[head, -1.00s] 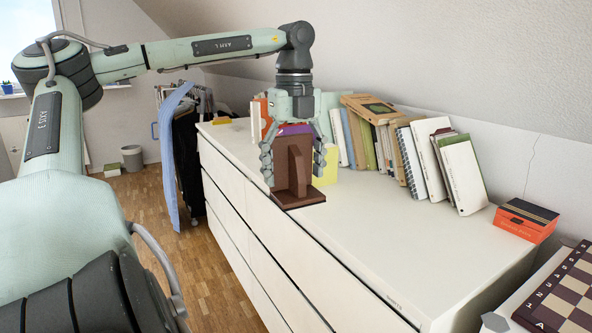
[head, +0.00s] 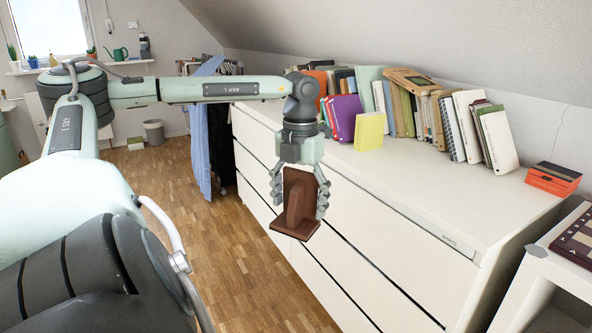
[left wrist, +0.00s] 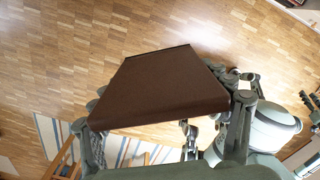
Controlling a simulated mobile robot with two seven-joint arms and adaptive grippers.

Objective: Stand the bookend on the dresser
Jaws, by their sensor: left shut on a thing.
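The brown bookend (head: 301,186) is upright, base plate down, and held in my left gripper (head: 298,200). The gripper points down, and its fingers are shut on the bookend from both sides. In the head view the bookend hangs in front of the white dresser's drawer fronts, below the level of the dresser (head: 433,190) top. In the left wrist view the bookend (left wrist: 165,85) fills the middle between the fingers, with wooden floor behind it. My right gripper is in neither view.
A row of books (head: 411,112) leans along the back of the dresser top. A yellow block (head: 369,132) and purple books (head: 344,118) stand at its far end, and an orange-black box (head: 553,179) near its right end. The front part of the top is bare.

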